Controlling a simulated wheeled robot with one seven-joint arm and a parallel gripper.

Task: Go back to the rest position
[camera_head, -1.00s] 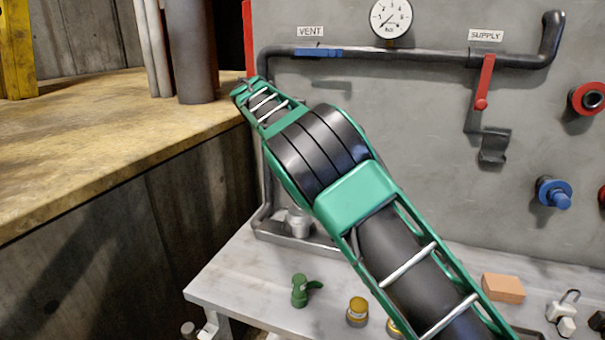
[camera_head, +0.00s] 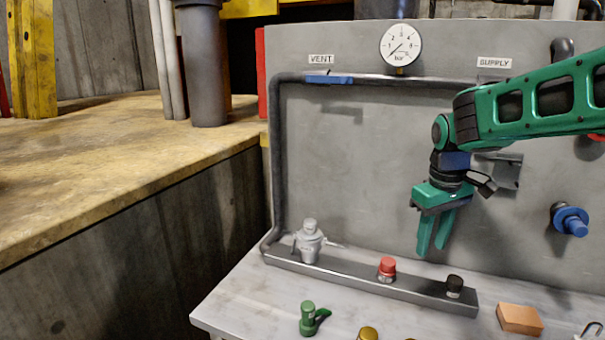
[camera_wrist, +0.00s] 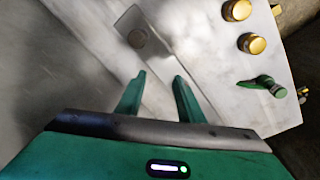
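My gripper (camera_head: 434,247) hangs in front of the grey panel in the head view, with its green fingers pointing down above the bench. The fingers also show in the wrist view (camera_wrist: 158,77). They are apart, with nothing between them, so the gripper is open and empty. My arm comes in from the right and covers part of the panel, including most of the supply lever.
The grey panel (camera_head: 345,160) carries a gauge (camera_head: 401,45), a blue vent lever (camera_head: 329,79) and a blue knob (camera_head: 570,220). Below, a metal rail (camera_head: 345,277) holds a silver valve (camera_head: 309,241), red cap (camera_head: 387,268) and black cap (camera_head: 454,286). A green-handled part (camera_head: 309,318) and orange block (camera_head: 520,319) lie in front.

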